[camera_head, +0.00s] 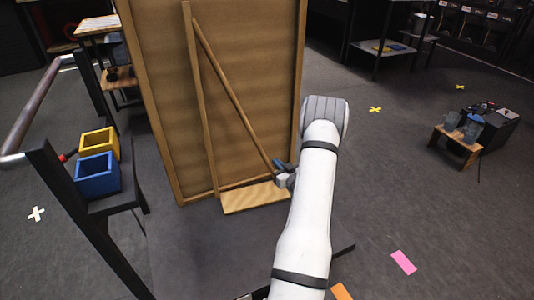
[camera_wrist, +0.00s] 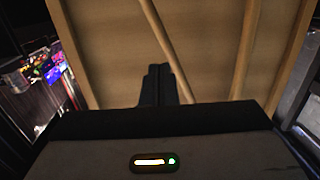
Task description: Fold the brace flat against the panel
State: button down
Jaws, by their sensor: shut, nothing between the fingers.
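A large wooden panel (camera_head: 165,90) with a raised frame stands upright in the head view. An upright strip (camera_head: 200,110) runs down it, and a thin diagonal brace (camera_head: 232,92) slopes from near its top down to the right. A flat wooden board (camera_head: 250,198) lies at the foot. My gripper (camera_head: 281,170) is shut and empty by the brace's lower end; I cannot tell whether it touches. In the wrist view, my shut fingers (camera_wrist: 160,84) point at the panel (camera_wrist: 110,50), beside a slanting strip (camera_wrist: 166,40) that looks like the brace. The fingers hide part of the panel.
A black stand (camera_head: 105,204) at left carries a yellow bin (camera_head: 99,141) and a blue bin (camera_head: 97,176). A metal rail (camera_head: 32,105) rises beside it. A small wooden table (camera_head: 455,148) stands at right. The floor between panel and table is mostly clear.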

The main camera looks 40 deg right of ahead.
aim_at(257, 143)
jog(key=w+b, duration=0.1)
jog(key=w, duration=0.3)
jog(key=w+d+b, duration=0.1)
jog(key=w, duration=0.3)
jog(key=w+d+f+b, duration=0.1)
jog(key=w+b, duration=0.1)
jog(key=w, duration=0.3)
jog(key=shift+w, duration=0.2)
jog(key=shift+w, duration=0.1)
